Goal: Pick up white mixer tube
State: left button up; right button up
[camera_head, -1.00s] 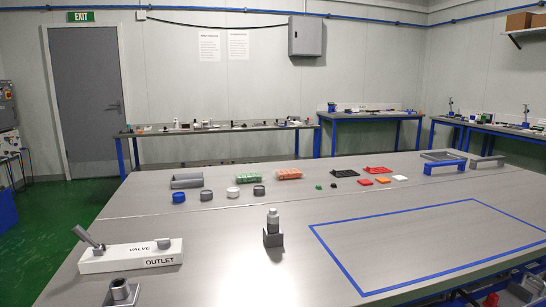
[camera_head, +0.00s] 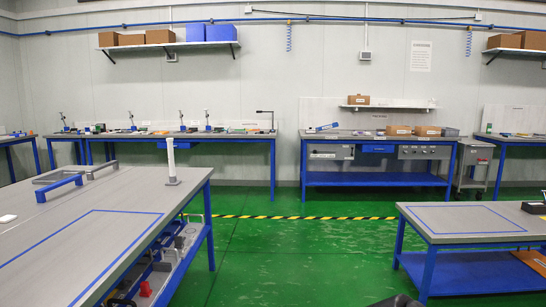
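The white mixer tube (camera_head: 170,155) stands upright in a small grey base (camera_head: 172,182) near the far right corner of the left table (camera_head: 140,197). Neither of my grippers can be made out in the head view.
A blue handle (camera_head: 60,188) and a grey handle (camera_head: 102,169) stand left of the tube. A blue tape rectangle (camera_head: 95,212) marks bare tabletop. A lower shelf holds several parts, including a red one (camera_head: 145,289). Green floor (camera_head: 290,260) separates this table from the right table (camera_head: 460,222).

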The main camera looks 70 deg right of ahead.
aim_at(169, 141)
jog(key=z, duration=2.25)
jog(key=i, duration=7.65)
jog(key=u, duration=5.3)
